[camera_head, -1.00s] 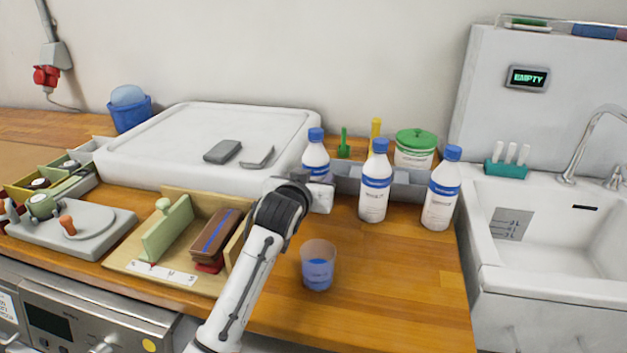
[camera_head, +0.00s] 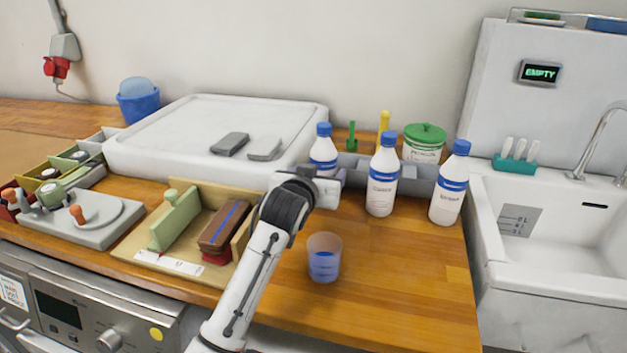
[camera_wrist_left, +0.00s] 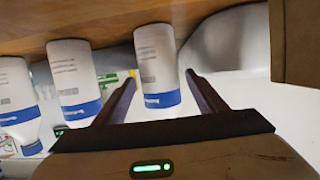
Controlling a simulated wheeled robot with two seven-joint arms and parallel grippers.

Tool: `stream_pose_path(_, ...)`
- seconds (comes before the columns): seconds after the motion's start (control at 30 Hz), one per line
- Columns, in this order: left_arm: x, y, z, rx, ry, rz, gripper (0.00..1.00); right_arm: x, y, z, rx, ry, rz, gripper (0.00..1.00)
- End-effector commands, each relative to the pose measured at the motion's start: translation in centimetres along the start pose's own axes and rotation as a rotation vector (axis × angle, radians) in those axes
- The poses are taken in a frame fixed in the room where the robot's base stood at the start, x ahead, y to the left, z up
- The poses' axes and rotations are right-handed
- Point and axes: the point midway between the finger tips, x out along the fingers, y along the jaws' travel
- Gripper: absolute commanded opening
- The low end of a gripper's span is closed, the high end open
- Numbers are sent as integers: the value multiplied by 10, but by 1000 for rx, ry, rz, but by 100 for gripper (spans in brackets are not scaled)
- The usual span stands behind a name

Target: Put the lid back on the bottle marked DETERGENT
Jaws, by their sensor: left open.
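Three white bottles with blue tops and blue bands stand upright at the back of the counter: a left bottle (camera_head: 323,160), a middle bottle (camera_head: 382,186) and a right bottle (camera_head: 449,194). Their label words are too small to read, so I cannot tell which is DETERGENT. I see no loose bottle lid. My left gripper (camera_head: 338,178) is open in front of the left bottle. In the left wrist view, which looks upside down, one bottle (camera_wrist_left: 157,62) shows between the spread fingers, apart from them; its top is hidden. My right gripper is out of view.
A clear cup (camera_head: 324,262) with blue content stands on the counter, right of my arm. A sink (camera_head: 545,225) is at right. The front right counter is clear.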

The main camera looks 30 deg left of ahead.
Motion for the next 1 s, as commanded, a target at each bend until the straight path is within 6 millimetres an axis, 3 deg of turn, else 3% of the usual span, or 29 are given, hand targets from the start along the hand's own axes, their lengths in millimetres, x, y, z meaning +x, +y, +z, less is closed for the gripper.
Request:
stream_pose_path(0.5,-96,0,0,0,0,1,65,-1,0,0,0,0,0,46)
stream_pose_path(0.7,-110,0,0,0,0,0,65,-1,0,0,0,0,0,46)
stream_pose_path(1.0,-111,0,0,0,-1,0,65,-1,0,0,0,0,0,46)
